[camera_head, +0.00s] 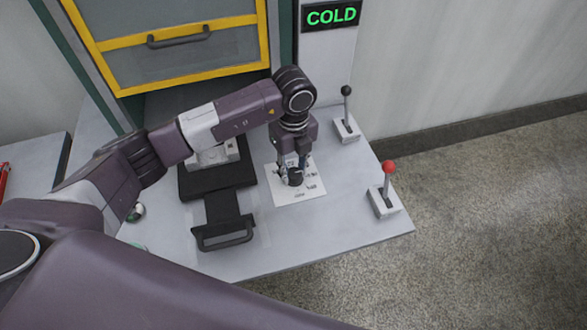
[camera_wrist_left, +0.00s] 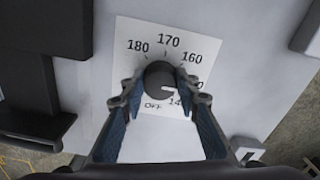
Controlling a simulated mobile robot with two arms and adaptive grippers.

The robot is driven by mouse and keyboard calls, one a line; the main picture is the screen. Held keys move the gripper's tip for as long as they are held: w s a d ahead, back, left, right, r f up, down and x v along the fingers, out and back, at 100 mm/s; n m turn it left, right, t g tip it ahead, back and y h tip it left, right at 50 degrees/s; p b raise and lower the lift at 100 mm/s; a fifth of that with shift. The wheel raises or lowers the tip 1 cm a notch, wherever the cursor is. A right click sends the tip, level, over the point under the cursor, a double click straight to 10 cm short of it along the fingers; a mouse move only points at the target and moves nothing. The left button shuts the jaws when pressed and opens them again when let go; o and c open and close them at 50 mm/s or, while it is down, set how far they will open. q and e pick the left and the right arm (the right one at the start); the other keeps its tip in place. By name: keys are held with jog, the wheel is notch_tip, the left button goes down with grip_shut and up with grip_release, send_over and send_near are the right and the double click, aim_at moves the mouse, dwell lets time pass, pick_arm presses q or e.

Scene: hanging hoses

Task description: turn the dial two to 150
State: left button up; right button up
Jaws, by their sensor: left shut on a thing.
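The dial (camera_head: 296,179) is a small dark round knob on a white label plate (camera_head: 312,189) on the grey counter. In the left wrist view the knob (camera_wrist_left: 158,76) has a short white mark pointing right, toward a number whose end "0" shows beside the right finger. The numbers 180, 170 and 160 are readable, "14" and OFF show below, and the rest is hidden by the right finger. My left gripper (camera_head: 293,168) points down over the plate with its fingers on either side of the knob, shut on it; it also shows in the left wrist view (camera_wrist_left: 162,87). My right gripper is out of view.
A black-knobbed lever (camera_head: 346,117) and a red-knobbed lever (camera_head: 387,189) stand on the right of the counter. A black sliding piece with a handle (camera_head: 223,237) lies left of the plate. Behind are a yellow-framed door (camera_head: 183,49) and a green COLD sign (camera_head: 331,15).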

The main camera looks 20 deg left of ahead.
aim_at(294, 171)
pick_arm(q)
jog(key=o, duration=1.2)
jog(key=shift+c, duration=0.2)
jog(key=shift+r, duration=0.15)
notch_tip(294, 171, up, 12)
